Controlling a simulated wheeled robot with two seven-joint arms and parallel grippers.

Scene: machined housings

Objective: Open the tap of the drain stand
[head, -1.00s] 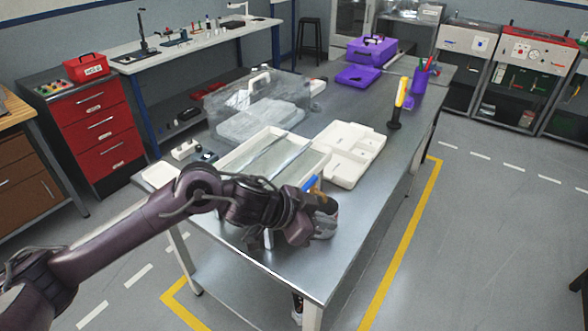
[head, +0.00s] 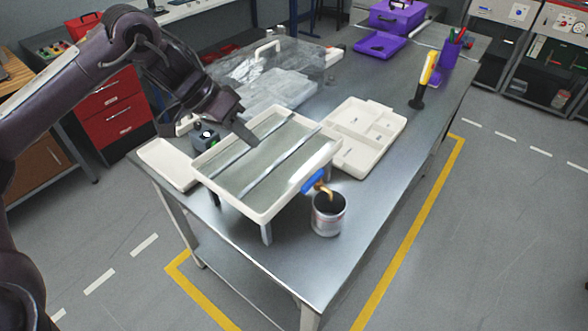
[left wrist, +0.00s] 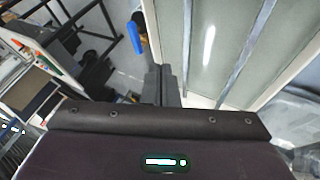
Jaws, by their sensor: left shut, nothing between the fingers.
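The drain stand (head: 262,217) is a white raised tray on legs, with two metal rails across it. A grey metal can (head: 328,216) stands open below the spout. My left gripper (head: 252,140) is shut and empty above the left back part of the tray, apart from the tap. In the left wrist view, the closed fingers (left wrist: 161,87) show with the blue handle (left wrist: 138,31) beyond them. My right gripper is not in view.
A white divided tray (head: 372,113) lies right of the stand, and a flat white tray (head: 165,163) lies left. A yellow-handled tool (head: 428,68) stands upright farther right. The table's front right is clear.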

